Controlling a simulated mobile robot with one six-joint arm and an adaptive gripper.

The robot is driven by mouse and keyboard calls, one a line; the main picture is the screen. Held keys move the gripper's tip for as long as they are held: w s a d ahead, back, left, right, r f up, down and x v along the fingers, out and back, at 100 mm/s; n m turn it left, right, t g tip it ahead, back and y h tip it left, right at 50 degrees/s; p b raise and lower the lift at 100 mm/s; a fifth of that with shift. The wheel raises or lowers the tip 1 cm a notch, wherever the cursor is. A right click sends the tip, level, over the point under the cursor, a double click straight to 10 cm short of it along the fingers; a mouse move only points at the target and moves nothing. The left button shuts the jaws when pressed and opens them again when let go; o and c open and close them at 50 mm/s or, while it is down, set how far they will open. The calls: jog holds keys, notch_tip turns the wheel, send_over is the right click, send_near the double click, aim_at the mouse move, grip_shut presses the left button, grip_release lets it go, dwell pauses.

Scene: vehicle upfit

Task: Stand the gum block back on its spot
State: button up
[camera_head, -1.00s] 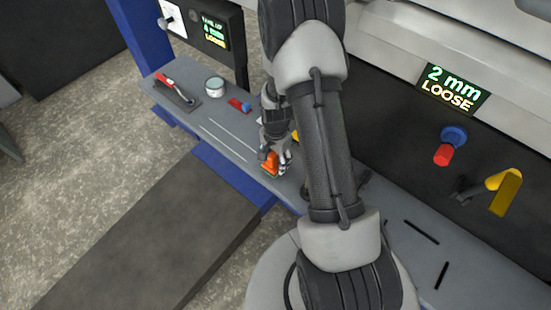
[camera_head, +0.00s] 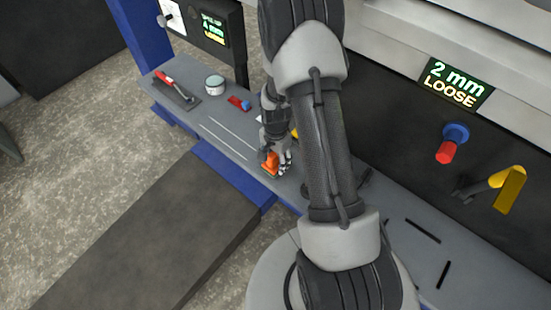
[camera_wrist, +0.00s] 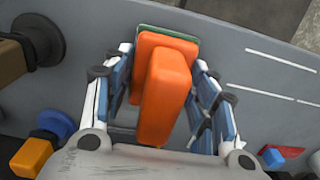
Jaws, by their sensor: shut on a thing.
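The gum block (camera_wrist: 160,85) is orange with a thin green layer along its far edge, and it fills the middle of the wrist view. My gripper (camera_wrist: 165,70) has its blue-and-white fingers on both sides of the block and is shut on it. In the head view the orange block (camera_head: 270,163) is at the front edge of the grey shelf (camera_head: 225,150), between the fingers of my gripper (camera_head: 276,164). Its base is at or very near the shelf surface; I cannot tell whether it touches. Its marked spot cannot be made out.
A small red and blue piece (camera_head: 239,103), a round tin (camera_head: 215,85) and a red-handled tool (camera_head: 176,88) lie farther left on the shelf. White lines (camera_wrist: 282,75) mark the shelf beside the block.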

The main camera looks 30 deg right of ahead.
jog(key=shift+f, duration=0.4)
jog(key=o, duration=1.6)
jog(key=shift+r, duration=0.1)
jog(key=shift+r+p, duration=2.6)
jog(key=shift+r, duration=1.35)
